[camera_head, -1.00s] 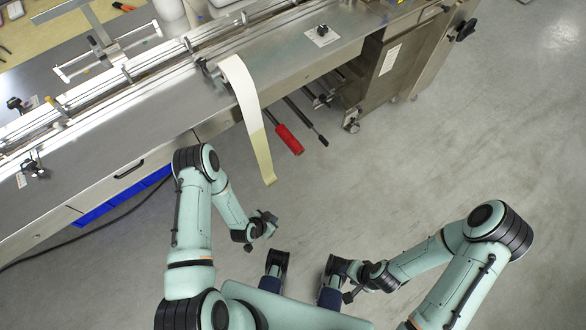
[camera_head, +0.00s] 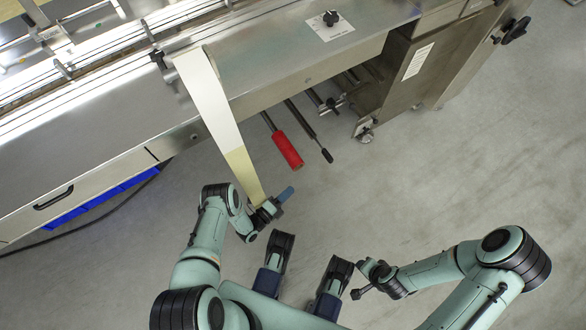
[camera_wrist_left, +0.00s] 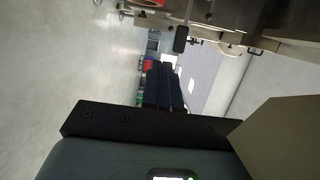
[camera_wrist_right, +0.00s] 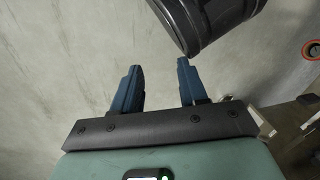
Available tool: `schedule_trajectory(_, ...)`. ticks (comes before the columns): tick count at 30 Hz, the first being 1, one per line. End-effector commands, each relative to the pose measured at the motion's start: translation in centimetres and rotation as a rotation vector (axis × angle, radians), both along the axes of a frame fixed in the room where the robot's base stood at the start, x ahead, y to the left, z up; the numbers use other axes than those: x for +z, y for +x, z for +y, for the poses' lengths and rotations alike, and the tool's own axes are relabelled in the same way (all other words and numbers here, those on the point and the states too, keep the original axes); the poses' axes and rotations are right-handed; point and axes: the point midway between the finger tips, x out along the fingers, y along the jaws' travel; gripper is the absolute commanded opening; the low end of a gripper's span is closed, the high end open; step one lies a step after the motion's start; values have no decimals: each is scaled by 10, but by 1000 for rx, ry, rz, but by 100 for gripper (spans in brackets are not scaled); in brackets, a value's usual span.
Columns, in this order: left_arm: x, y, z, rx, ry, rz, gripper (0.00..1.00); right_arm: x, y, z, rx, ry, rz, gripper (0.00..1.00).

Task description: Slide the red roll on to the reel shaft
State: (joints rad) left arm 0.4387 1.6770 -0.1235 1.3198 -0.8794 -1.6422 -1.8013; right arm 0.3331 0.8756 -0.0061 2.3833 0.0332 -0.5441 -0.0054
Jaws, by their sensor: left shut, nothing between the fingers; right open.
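The red roll (camera_head: 287,150) sits around the outer part of a thin rod (camera_head: 267,120) under the machine's front edge. A second rod (camera_head: 301,117) with a black tip (camera_head: 327,156) lies just right of it and bears no roll. I cannot tell which rod is the reel shaft. My left gripper (camera_head: 287,193) is shut and empty, a little below the roll and apart from it; its dark blue fingers (camera_wrist_left: 165,88) lie together in the left wrist view. My right gripper (camera_wrist_right: 160,75) is open and empty over the floor, away from the rods.
A cream film strip (camera_head: 217,112) hangs from the machine (camera_head: 270,60), its lower end beside my left gripper. A steel cabinet (camera_head: 395,90) stands right of the rods. The grey floor (camera_head: 440,170) in front is clear. A dark cable lies at left.

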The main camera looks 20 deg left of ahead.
Motion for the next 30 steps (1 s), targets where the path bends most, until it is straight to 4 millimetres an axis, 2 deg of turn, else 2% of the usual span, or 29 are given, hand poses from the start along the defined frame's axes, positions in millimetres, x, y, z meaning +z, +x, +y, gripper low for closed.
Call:
schedule_trajectory(13,-1,84,-37,1,-2,-1,0,-44,-59,-7,-17,12,196,43)
schedule_trajectory(14,-1,88,-32,4,1,-3,0,-46,-62,-8,-18,13,207,43)
schedule_trajectory(21,-1,104,-8,3,-1,0,0,-55,-84,-10,-25,18,281,43)
schedule_trajectory(30,0,107,-4,1,-1,3,0,-55,-89,-11,-26,20,295,43)
